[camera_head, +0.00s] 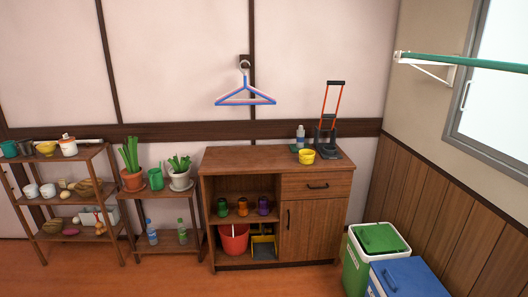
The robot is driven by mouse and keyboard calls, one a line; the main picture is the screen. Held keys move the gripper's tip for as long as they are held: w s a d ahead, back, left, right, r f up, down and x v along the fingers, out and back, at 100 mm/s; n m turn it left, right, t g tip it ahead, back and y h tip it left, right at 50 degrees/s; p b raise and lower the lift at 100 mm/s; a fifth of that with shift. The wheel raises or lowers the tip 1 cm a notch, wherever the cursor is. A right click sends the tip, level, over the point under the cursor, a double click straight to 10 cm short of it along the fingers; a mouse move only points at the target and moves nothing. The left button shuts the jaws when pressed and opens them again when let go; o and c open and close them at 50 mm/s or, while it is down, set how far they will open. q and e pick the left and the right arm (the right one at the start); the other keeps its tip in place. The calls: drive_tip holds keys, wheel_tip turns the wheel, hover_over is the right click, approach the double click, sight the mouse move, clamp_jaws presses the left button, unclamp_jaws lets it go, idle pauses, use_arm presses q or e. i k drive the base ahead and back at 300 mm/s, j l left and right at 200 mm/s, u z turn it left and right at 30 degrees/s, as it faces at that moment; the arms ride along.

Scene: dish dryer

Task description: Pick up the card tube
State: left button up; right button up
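A pale, long, thin object that may be the card tube (90,141) lies on the top board of the wooden shelf (112,158) at the far left. It is small in this view, so I cannot tell for sure what it is. A white bottle with an orange-red part (68,147) stands at its left end and may hide part of it. Neither of my grippers shows in this view.
A yellow bowl (46,149) shares that board. A low plant stand (165,196) and a wooden cabinet (255,156) stand to the right. Green and blue bins (405,278) fill the right corner. The floor (180,278) in front is clear.

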sight(299, 142)
drive_tip(key=i+z, duration=0.15)
drive_tip(key=i, duration=0.3)
drive_tip(key=i+j+z, duration=0.2)
drive_tip(key=i, duration=0.3)
drive_tip(key=i+z, duration=0.15)
drive_tip(key=i, duration=0.3)
